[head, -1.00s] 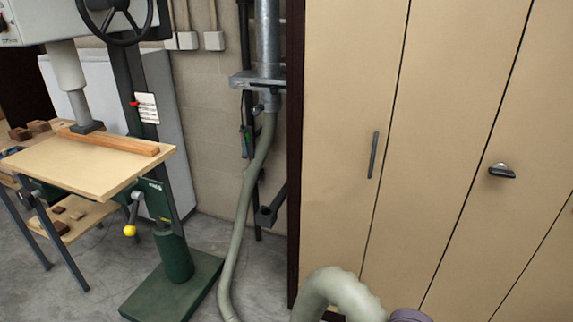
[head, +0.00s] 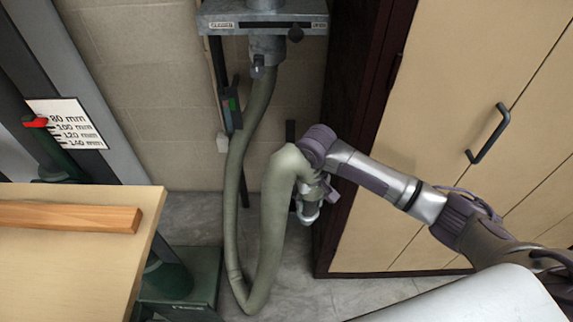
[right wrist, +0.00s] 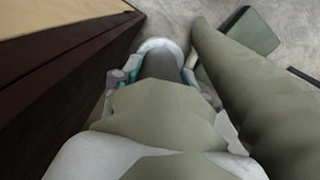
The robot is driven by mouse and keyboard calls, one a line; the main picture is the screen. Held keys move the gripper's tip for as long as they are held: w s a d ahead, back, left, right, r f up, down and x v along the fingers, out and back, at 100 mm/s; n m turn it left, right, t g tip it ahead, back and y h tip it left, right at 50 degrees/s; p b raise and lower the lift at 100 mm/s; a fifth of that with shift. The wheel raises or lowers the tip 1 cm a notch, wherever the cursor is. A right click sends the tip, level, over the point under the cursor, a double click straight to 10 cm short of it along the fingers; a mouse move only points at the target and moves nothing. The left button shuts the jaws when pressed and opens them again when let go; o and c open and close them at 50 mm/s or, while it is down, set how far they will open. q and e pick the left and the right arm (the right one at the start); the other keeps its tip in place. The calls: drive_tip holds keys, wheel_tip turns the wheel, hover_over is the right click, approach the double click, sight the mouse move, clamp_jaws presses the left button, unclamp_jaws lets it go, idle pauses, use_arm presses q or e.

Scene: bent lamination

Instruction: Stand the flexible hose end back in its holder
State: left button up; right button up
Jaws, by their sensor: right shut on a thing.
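The grey-green flexible hose (head: 236,170) hangs from the metal duct on the wall, loops down near the floor and rises again to my right gripper (head: 312,205). In the right wrist view the gripper (right wrist: 158,75) is shut around the hose near its end, and the hose (right wrist: 255,95) also runs along the right side. The end points away from the wrist camera; its rim is mostly hidden. My left gripper is not in view.
Tan cabinets (head: 440,120) with a dark side panel (head: 362,130) stand close right of the gripper. A wooden worktable (head: 60,250) with a wood strip (head: 70,216) is at left. A slide-gate plate (head: 225,20) sits on the duct above.

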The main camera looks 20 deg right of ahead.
drive_tip(key=shift+w+a+n, duration=0.5)
drive_tip(key=shift+w+a, duration=0.45)
drive_tip(key=shift+w, duration=4.15)
use_arm(q)
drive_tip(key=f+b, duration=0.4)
drive_tip(key=b, duration=0.1)
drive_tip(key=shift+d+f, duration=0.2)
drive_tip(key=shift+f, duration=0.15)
use_arm(e)
wheel_tip(320, 180, down, 5)
drive_tip(key=shift+r, duration=0.2)
use_arm(q)
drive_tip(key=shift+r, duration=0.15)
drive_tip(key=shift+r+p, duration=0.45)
drive_tip(key=shift+p, duration=0.15)
use_arm(e)
drive_tip(key=shift+s, duration=0.1)
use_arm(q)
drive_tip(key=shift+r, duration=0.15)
